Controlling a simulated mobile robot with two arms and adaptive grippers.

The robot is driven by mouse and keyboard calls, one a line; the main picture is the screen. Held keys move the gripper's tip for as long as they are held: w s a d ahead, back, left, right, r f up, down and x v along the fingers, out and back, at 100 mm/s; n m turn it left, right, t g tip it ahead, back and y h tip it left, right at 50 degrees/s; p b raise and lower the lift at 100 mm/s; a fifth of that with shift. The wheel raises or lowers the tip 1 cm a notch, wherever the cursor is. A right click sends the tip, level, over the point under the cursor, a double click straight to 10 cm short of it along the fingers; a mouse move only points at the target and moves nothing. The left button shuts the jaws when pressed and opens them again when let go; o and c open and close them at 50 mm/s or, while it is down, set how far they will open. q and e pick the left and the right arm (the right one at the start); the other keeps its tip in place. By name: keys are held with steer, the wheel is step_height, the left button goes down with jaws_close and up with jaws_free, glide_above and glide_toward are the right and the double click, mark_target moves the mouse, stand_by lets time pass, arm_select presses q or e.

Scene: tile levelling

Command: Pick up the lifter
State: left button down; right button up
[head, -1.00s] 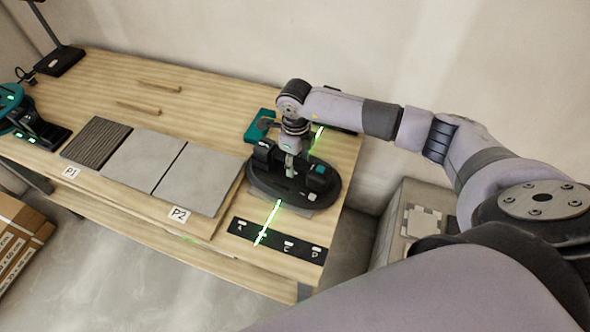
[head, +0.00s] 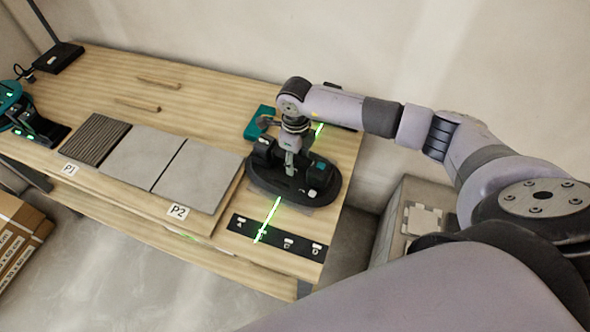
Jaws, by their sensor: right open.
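The lifter (head: 267,181) looks like a black oval plate with dark raised parts and a small teal part on top. It rests near the right end of the wooden table. My right gripper (head: 289,166) points down over the middle of the lifter, its fingers at the raised middle part. It is open. The gripper hides part of the lifter, and I cannot tell whether the fingers touch it. My left gripper is not in view.
Two grey tiles (head: 196,177) and a dark ribbed tile (head: 96,139) lie left of the lifter. A black strip (head: 277,238) crossed by a green line lies in front. A teal tool (head: 259,122) lies behind. Wooden sticks (head: 138,105) lie farther back.

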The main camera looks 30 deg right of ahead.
steer(key=shift+c, duration=0.3)
jaws_close()
steer(key=shift+r, duration=0.1)
